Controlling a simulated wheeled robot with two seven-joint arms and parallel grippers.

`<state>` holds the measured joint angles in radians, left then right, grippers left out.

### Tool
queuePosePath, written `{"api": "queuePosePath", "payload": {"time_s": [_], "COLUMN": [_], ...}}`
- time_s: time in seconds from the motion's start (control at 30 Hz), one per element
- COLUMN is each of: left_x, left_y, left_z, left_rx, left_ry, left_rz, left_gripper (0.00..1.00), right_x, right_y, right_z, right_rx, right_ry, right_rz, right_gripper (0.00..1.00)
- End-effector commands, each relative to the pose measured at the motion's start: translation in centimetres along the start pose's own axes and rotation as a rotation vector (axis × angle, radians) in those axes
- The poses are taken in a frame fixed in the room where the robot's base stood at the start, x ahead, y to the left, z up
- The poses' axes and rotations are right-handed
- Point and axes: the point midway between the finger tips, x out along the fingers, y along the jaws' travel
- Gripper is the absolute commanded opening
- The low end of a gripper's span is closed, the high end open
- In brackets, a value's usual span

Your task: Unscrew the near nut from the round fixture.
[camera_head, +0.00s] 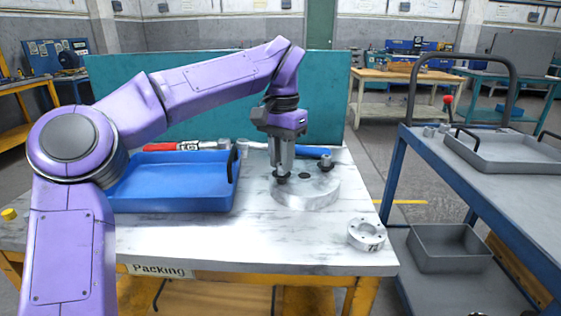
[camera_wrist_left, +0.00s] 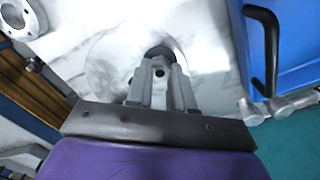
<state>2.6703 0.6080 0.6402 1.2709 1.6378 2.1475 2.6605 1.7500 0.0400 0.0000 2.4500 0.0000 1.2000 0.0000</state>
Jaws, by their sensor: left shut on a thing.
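The round fixture (camera_head: 312,194) is a pale, low disc on the marble-topped table, right of the blue tray. My left gripper (camera_head: 288,174) points straight down over its left part and is shut on the dark near nut (camera_wrist_left: 158,52), which the fingers partly hide. In the wrist view the left gripper's fingertips (camera_wrist_left: 160,70) meet at this nut, with the fixture (camera_wrist_left: 105,62) behind. I cannot tell how far the nut sits on its thread. Another grey nut or post (camera_head: 326,161) stands at the fixture's far right. My right gripper is not in view.
The empty blue tray (camera_head: 170,201) lies left of the fixture. A grey flange with holes (camera_head: 363,240) lies near the table's front right corner. Red-handled (camera_head: 165,146) and blue-handled (camera_head: 312,152) tools lie behind. A blue cart (camera_head: 460,170) stands right, across a gap.

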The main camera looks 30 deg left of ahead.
Motion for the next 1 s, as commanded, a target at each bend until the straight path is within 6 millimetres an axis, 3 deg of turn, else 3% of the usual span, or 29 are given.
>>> {"api": "queuePosePath", "payload": {"time_s": [0.13,0.17,0.2,0.77,0.87,1.0], "left_x": [-0.1,-0.1,-0.1,0.1,-0.3,-0.5], "left_y": [0.0,0.0,0.0,0.0,0.0,0.0], "left_z": [0.0,0.0,0.0,0.0,0.0,0.0], "left_rx": [0.001,0.001,0.001,0.021,0.187,0.549], "left_ry": [0.003,0.003,0.003,0.0,-0.001,-0.001], "left_rz": [-0.001,-0.001,-0.001,0.0,0.002,0.003], "left_gripper": [0.0,0.32,0.36,0.36,0.36,0.36], "right_x": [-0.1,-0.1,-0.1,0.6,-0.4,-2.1], "right_y": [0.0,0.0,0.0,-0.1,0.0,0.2], "right_z": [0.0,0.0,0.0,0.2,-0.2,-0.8], "right_rx": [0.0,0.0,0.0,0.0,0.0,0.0], "right_ry": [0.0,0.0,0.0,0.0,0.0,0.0], "right_rz": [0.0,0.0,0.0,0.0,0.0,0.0], "right_gripper": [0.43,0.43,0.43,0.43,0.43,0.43]}}
